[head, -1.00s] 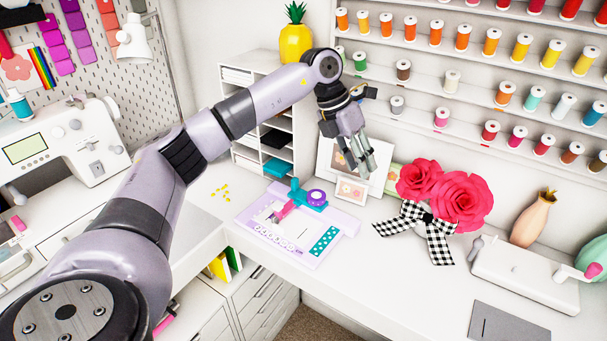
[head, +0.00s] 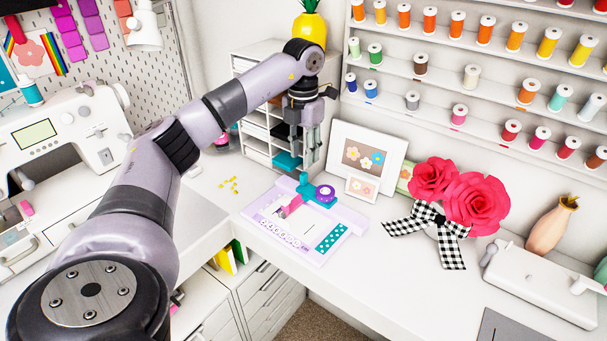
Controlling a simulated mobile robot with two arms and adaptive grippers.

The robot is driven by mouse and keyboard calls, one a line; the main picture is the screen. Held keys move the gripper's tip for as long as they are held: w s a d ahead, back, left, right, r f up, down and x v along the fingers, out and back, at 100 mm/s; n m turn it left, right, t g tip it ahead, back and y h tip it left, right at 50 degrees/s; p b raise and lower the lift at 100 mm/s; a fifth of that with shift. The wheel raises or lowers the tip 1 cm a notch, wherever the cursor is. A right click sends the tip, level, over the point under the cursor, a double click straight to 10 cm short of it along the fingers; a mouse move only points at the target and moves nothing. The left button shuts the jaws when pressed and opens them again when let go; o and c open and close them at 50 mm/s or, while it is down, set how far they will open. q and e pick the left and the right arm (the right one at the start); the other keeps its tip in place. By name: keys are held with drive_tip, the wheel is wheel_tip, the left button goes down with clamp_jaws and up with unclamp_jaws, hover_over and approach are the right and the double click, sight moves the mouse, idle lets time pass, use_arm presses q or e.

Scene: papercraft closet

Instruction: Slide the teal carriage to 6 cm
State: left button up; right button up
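A lilac craft board (head: 267,234) lies on the white desk, with a teal carriage (head: 305,184) at its back edge. The carriage has a purple round knob (head: 325,193), and a pink piece (head: 290,206) sits to its left. My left gripper (head: 307,168) points down just above and behind the teal carriage. Its fingers look nearly parallel, and I cannot tell whether they are apart or touch the carriage. My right gripper is not in view.
White shelves (head: 262,125) stand behind the board on the left. Framed flower pictures (head: 368,160) stand behind it on the right. Red paper roses with a checked bow (head: 436,228) are to the right. Small yellow pieces (head: 229,186) lie to the left. The desk front is clear.

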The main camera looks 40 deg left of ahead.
sight(304, 173)
use_arm(q)
wheel_tip(304, 173, down, 8)
drive_tip(key=shift+r+p, duration=0.2)
drive_tip(key=shift+p, duration=0.35)
drive_tip(key=shift+w, duration=0.1)
drive_tip(key=shift+c, duration=0.3)
clamp_jaws()
drive_tip(key=shift+d, duration=0.1)
